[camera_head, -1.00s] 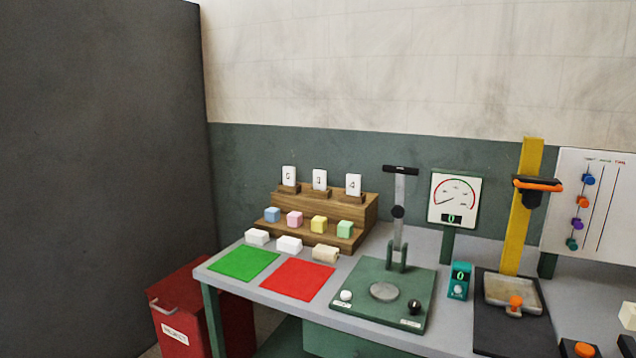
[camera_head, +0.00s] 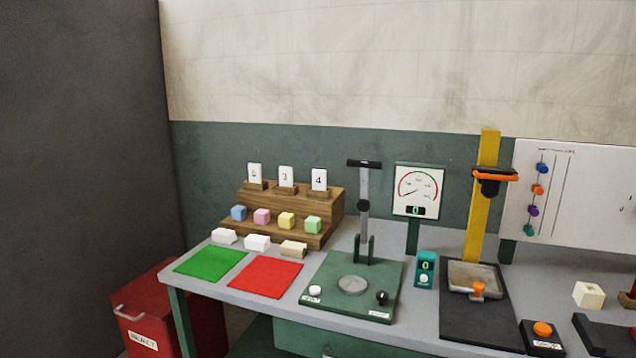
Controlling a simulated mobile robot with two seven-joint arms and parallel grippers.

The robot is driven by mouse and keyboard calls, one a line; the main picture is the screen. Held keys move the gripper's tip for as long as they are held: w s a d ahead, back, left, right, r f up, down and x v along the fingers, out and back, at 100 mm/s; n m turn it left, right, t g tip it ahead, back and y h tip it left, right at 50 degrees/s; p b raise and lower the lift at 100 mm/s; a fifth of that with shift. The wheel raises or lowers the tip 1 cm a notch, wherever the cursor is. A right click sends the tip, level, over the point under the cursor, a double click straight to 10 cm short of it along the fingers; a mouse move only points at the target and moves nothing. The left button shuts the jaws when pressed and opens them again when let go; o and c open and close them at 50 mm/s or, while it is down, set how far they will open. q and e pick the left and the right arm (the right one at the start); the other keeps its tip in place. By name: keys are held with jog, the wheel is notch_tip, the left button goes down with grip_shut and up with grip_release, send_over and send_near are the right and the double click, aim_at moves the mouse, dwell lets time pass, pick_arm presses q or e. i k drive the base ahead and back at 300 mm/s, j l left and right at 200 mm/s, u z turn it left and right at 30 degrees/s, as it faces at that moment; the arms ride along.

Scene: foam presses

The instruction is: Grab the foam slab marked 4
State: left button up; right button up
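A white upright piece marked 4 (camera_head: 319,179) stands at the right end of the top step of a wooden stepped rack (camera_head: 336,205). To its left stand a similar piece marked 3 (camera_head: 286,176) and one whose mark is hard to read (camera_head: 255,173). In front of the rack lie two white blocks (camera_head: 224,236) (camera_head: 257,243) and a tan block (camera_head: 293,248); I can read no marks on them. I cannot tell which of these is the foam slab. Neither of my grippers is in view.
A green mat (camera_head: 210,262) and a red mat (camera_head: 265,277) lie bare at the table's left front. A green press (camera_head: 330,297) stands right of them, then a dial gauge (camera_head: 418,190) and a yellow-column press (camera_head: 483,220). A red reject bin (camera_head: 150,320) stands left.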

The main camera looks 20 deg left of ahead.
aim_at(319, 176)
jog(key=i+j+z, duration=0.25)
jog(key=j+z, duration=0.2)
jog(key=j, duration=0.15)
jog(key=i+j+z, duration=0.25)
jog(key=j+z, duration=0.25)
jog(key=j, duration=0.15)
jog(key=k, duration=0.05)
